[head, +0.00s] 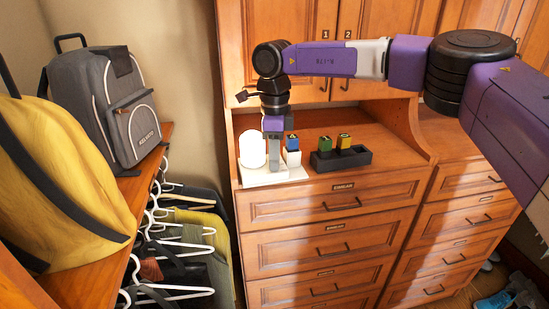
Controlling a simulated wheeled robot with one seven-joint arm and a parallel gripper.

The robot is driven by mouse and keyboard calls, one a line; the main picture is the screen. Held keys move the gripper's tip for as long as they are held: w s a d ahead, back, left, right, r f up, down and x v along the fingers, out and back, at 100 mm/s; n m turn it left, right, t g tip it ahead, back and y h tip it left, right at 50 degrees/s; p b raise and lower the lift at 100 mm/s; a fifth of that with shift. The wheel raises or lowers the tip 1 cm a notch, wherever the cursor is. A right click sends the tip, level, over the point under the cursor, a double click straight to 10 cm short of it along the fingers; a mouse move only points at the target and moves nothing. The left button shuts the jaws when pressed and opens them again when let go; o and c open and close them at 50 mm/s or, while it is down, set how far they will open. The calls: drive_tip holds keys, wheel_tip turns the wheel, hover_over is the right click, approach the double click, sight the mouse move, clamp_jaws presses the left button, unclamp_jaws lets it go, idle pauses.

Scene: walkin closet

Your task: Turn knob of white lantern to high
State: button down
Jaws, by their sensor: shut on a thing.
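The white lantern (252,150) stands on the dresser counter at its left end, with a rounded white body on a flat white base (262,180). My gripper (276,168) points down just to the right of the lantern's body, with its tips low over the base. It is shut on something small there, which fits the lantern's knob. The knob itself is hidden by the fingers, so its setting cannot be read.
Right of my gripper, a blue-topped block (292,142) sits on a white holder. A black tray (323,163) holds green and yellow blocks. Cabinet doors (375,40) rise behind the counter. Left are a grey backpack (115,105), a yellow bag (60,190) and hangers.

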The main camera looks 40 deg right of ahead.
drive_tip(key=m, duration=0.6)
drive_tip(key=shift+b, duration=0.35)
drive_tip(key=shift+m, duration=0.4)
drive_tip(key=c, duration=1.2)
unclamp_jaws()
drive_tip(key=shift+c, duration=0.2)
drive_tip(key=shift+r+b, duration=0.6)
drive_tip(key=shift+r, duration=3.35)
